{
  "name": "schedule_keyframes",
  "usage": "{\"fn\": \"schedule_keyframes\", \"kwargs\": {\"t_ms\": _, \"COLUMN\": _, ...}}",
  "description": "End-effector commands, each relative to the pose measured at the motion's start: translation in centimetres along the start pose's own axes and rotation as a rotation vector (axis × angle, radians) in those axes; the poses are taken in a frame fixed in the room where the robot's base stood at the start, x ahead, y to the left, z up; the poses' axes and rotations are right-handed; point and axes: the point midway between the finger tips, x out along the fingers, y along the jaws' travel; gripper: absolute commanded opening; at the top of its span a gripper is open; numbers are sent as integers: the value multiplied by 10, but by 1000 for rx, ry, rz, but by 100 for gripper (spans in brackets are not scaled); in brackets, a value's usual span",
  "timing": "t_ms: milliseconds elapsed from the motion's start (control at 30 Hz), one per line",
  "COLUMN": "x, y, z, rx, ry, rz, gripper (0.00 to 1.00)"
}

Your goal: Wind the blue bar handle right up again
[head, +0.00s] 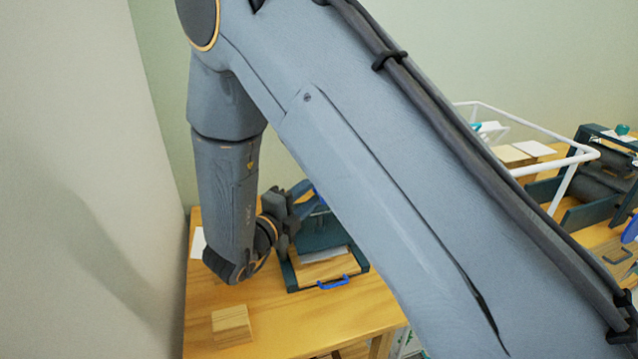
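A dark green press (318,238) stands on the wooden table, partly hidden behind my arm. A piece of a blue bar (320,197) shows above it, right at my gripper, and most of it is hidden by the arm. My gripper (302,202) points to the right at the height of this bar. I cannot tell whether its fingers touch or hold the bar, or whether they are open or shut. A second blue handle (333,283), low and U-shaped, is on the front of the press bed, below a pale sheet (324,256).
A wooden block (231,325) sits near the table's front left. A white card (198,242) lies by the left wall. On the right are a white wire rack (540,128) and a dark roller press (605,180). The table (290,325) is clear in front of the press.

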Motion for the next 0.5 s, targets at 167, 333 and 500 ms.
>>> {"fn": "schedule_keyframes", "kwargs": {"t_ms": 167, "x": 22, "y": -1, "z": -1, "rx": 0, "ry": 2, "rz": 0, "gripper": 38}}
{"fn": "schedule_keyframes", "kwargs": {"t_ms": 333, "x": 29, "y": 0, "z": 0, "rx": -1, "ry": -1, "rz": 0, "gripper": 38}}
{"fn": "schedule_keyframes", "kwargs": {"t_ms": 500, "x": 30, "y": 0, "z": 0, "rx": -1, "ry": -1, "rz": 0, "gripper": 38}}
